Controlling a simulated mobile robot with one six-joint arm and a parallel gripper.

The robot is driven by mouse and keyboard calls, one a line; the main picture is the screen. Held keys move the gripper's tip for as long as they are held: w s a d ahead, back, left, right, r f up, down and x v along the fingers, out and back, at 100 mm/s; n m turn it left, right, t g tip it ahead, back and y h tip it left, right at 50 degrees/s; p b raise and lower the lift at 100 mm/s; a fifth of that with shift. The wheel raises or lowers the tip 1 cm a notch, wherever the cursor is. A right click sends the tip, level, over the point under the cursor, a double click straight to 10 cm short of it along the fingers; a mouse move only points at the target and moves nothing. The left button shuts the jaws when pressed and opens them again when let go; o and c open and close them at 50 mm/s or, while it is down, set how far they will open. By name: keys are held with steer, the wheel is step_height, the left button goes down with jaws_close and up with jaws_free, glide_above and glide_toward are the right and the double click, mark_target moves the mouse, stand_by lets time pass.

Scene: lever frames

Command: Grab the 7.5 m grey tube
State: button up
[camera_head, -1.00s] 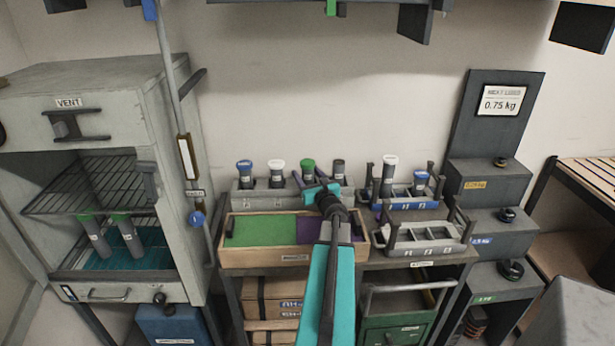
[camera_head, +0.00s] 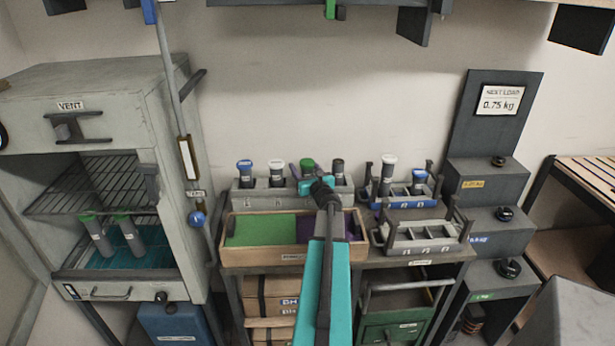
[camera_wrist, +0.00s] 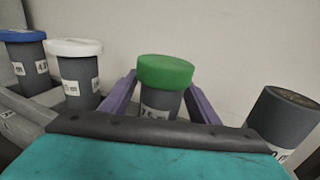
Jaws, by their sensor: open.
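A grey tube with a green cap (camera_wrist: 166,72) stands in the rear rack; its label is partly hidden and I cannot read it surely. It also shows in the head view (camera_head: 308,165). My gripper (camera_wrist: 160,92) is open, with one purple finger on each side of this tube; I cannot tell whether they touch it. A grey tube with a dark top (camera_wrist: 284,118) stands to the right, its label mostly cut off. A white-capped tube (camera_wrist: 76,70) and a blue-capped tube (camera_wrist: 26,62) stand to the left. No label clearly reads 7.5 m.
A wooden tray (camera_head: 268,258) with green and purple sections lies in front of the rear rack (camera_head: 243,200). A blue rack (camera_head: 403,206) with tubes and an empty grey rack (camera_head: 425,247) stand to the right. Two green-capped tubes stand in the vent cabinet (camera_head: 150,200).

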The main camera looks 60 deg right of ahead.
steer(key=c, duration=1.3)
steer(key=shift+r, duration=0.15)
step_height(320, 180, up, 10)
stand_by(0.5)
